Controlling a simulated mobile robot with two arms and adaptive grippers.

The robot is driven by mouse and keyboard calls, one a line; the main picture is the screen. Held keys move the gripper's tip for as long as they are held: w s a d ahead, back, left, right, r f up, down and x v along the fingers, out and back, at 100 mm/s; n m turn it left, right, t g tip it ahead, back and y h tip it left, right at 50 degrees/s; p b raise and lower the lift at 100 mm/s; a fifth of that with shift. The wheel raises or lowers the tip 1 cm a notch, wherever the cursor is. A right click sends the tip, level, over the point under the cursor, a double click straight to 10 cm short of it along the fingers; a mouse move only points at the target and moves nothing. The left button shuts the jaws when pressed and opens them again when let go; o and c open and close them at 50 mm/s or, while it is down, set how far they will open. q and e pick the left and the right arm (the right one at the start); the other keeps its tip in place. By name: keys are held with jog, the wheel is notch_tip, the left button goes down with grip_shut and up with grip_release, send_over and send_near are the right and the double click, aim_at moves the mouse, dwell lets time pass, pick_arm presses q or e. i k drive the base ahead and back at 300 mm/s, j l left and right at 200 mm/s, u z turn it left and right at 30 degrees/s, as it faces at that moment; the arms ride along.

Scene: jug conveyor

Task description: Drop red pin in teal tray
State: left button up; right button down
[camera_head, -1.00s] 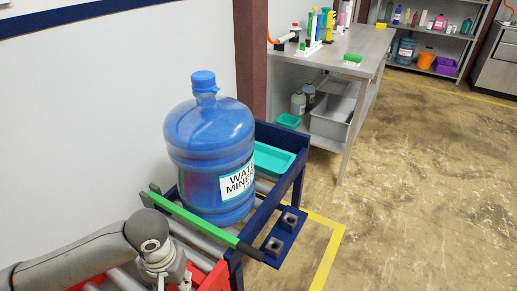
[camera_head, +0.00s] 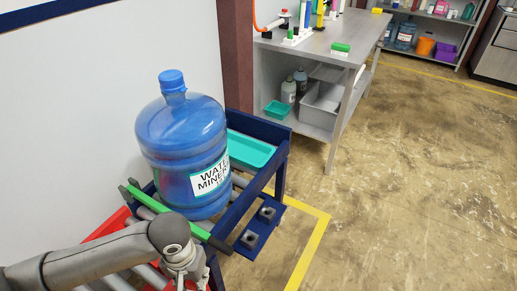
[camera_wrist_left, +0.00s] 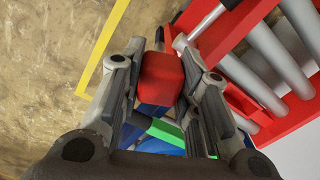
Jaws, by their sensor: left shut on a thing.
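My left gripper (camera_wrist_left: 166,82) is shut on the red pin (camera_wrist_left: 162,78), whose blocky red end shows between the fingers in the left wrist view. In the head view my left arm reaches in from the lower left; its wrist is at the bottom edge, and the fingers and pin are out of sight. The teal tray (camera_head: 250,150) lies at the far end of the blue conveyor frame (camera_head: 247,205), behind and right of the big blue water jug (camera_head: 183,150), which hides part of it. The tray's visible inside looks empty. My right gripper is not in view.
A green bar (camera_head: 170,214) crosses the rollers in front of the jug. A blue bracket with two square sockets (camera_head: 262,226) juts out on the right. A smaller teal bin (camera_head: 278,110) sits under the grey workbench (camera_head: 325,42). Open floor lies to the right.

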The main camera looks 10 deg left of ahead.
aim_at(234, 151)
jog(key=i+l+z, duration=0.25)
jog(key=i+l, duration=0.15)
jog(key=i+l+z, duration=0.45)
jog(key=i, duration=0.45)
jog(key=i+u, duration=0.3)
jog(key=i+l+u, duration=0.35)
jog(key=i, duration=0.15)
jog(key=i+l+u, duration=0.3)
jog(key=i+u, duration=0.2)
jog(key=u, duration=0.2)
jog(key=i+u, duration=0.25)
jog(key=u, duration=0.15)
jog(key=i+l+u, duration=0.15)
jog(key=u, duration=0.25)
jog(key=i+l+u, duration=0.15)
jog(key=u, duration=0.25)
jog(key=i+l+u, duration=0.45)
jog(key=u, duration=0.2)
